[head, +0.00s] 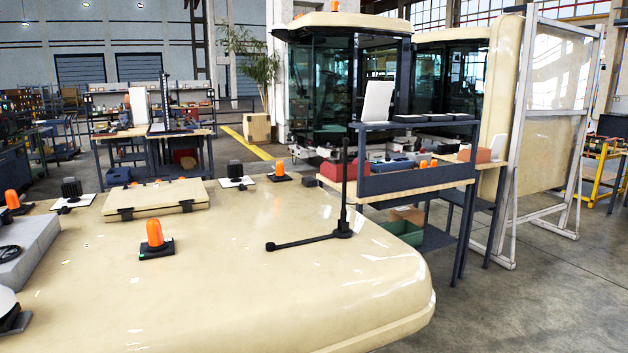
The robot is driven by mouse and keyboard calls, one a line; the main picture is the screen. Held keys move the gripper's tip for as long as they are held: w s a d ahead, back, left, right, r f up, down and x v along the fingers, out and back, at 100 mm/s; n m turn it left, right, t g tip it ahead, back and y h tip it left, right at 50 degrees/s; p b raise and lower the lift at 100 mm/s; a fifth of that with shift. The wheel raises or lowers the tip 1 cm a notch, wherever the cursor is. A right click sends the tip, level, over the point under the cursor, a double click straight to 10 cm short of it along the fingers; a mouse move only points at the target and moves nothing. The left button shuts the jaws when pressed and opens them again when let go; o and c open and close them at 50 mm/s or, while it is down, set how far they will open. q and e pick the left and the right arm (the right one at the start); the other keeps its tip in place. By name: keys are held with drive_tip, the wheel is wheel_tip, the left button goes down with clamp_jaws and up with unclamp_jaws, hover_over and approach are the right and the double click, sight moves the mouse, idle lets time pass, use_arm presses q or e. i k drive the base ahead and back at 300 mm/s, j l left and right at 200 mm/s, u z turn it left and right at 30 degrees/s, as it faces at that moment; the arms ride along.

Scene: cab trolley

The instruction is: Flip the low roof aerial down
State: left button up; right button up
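The black roof aerial (343,187) stands on the right part of the cream cab roof (230,290) in the head view. Its thin rod is upright above a small dark base (343,231). A second dark bar (306,240) runs from near this base to the left, low along the roof, and ends in a round knob (270,246). I cannot tell whether the bar is part of the aerial. Neither of my grippers is in view.
An orange beacon (155,233) stands left on the roof, with a closed hatch (155,197) behind it. A grey box (22,250) is at the left edge. A workbench (420,178) stands close behind the aerial. The roof's front middle is clear.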

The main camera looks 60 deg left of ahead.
sight(343, 213)
drive_tip(key=u, duration=1.75)
drive_tip(key=i+l, duration=0.1)
drive_tip(key=i, duration=0.2)
drive_tip(key=i+l, duration=0.1)
drive_tip(key=i, duration=0.15)
